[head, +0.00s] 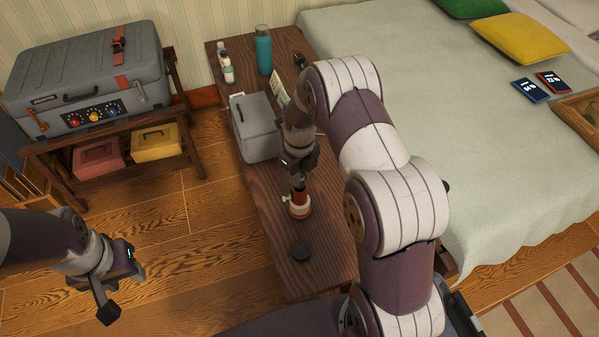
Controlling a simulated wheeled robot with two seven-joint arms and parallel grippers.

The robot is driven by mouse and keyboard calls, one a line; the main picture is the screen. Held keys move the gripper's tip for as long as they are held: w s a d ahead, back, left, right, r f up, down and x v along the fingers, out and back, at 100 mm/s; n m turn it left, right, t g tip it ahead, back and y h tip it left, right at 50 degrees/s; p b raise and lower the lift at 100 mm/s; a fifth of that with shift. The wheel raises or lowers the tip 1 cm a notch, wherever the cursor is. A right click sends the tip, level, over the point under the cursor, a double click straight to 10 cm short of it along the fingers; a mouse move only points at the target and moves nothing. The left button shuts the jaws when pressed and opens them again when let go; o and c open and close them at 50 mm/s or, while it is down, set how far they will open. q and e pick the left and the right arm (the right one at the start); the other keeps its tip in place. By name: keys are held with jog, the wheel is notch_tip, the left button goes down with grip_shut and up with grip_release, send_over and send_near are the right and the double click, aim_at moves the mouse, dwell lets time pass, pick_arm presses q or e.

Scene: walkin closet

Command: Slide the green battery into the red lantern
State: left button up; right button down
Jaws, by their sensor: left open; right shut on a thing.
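The red lantern (299,210), red with a pale band, stands upright on the dark wooden bench. My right gripper (299,184) points down right above the lantern's top. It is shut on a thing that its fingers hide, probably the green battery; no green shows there. I cannot tell whether the held thing is inside the lantern or just above it. A round dark disc (301,252), perhaps a cap, lies on the bench in front of the lantern. My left gripper (122,300) is open and empty, over the floor at the lower left.
The wooden bench (270,210) also holds a grey box (256,127), a teal bottle (264,50) and a small white bottle (227,68). A bed (430,100) stands to the right. A rack with a grey case (85,80) is at the left. The bench's front end is mostly clear.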

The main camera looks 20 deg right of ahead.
jog(key=shift+f+b, duration=0.35)
jog(key=shift+f, duration=0.45)
dwell(0.7)
jog(key=shift+f+b, duration=0.3)
jog(key=shift+f, duration=0.55)
dwell(0.4)
jog(key=shift+c, duration=2.1)
grip_release()
jog(key=shift+r, duration=0.1)
notch_tip(320, 180, up, 8)
jog(key=p, duration=0.7)
